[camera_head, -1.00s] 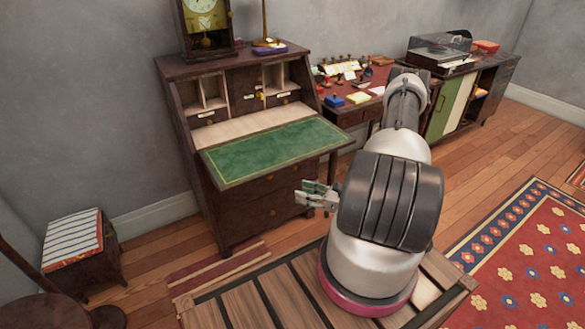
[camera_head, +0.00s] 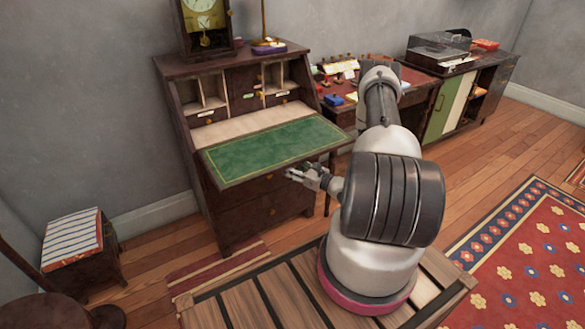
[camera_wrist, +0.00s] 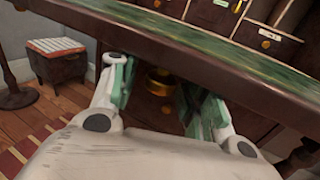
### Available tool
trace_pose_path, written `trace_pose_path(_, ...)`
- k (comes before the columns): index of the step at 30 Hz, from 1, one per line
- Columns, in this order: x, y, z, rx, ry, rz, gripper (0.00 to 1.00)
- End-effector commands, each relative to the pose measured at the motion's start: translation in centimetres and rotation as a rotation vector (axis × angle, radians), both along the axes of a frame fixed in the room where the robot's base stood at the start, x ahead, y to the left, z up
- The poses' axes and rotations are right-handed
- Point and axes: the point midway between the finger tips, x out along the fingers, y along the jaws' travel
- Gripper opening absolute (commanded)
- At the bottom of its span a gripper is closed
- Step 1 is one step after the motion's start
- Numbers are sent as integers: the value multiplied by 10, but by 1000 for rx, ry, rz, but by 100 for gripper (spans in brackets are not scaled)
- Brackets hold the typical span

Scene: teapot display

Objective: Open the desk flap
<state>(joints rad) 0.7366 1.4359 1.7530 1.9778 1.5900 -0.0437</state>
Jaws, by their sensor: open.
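The desk flap (camera_head: 268,150), with a green panel and gold border, is folded down and lies about level in front of the desk's cubbyholes. In the wrist view, its dark front edge (camera_wrist: 200,62) crosses the upper part. My gripper (camera_head: 296,174) is open just below and in front of that edge; its two green-padded fingers also show in the wrist view (camera_wrist: 160,98). A brass knob (camera_wrist: 160,82) shows between the fingers, under the flap. I cannot tell whether the fingers touch it or which panel bears it.
The dark desk (camera_head: 235,215) has drawers below the flap. A clock (camera_head: 205,18) stands on top. A striped stool (camera_head: 72,240) is at left. A cluttered side table (camera_head: 345,90) stands at right. A wooden slatted platform (camera_head: 240,298) is in front.

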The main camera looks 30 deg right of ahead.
Motion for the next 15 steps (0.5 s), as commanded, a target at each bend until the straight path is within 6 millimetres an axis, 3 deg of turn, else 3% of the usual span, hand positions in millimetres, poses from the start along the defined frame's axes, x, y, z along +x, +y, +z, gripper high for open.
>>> trace_pose_path(4, 0, 0, 0, 0, 0, 0, 42)
trace_pose_path(11, 0, 0, 0, 0, 0, 0, 0)
trace_pose_path(15, 0, 0, 0, 0, 1, 0, 0)
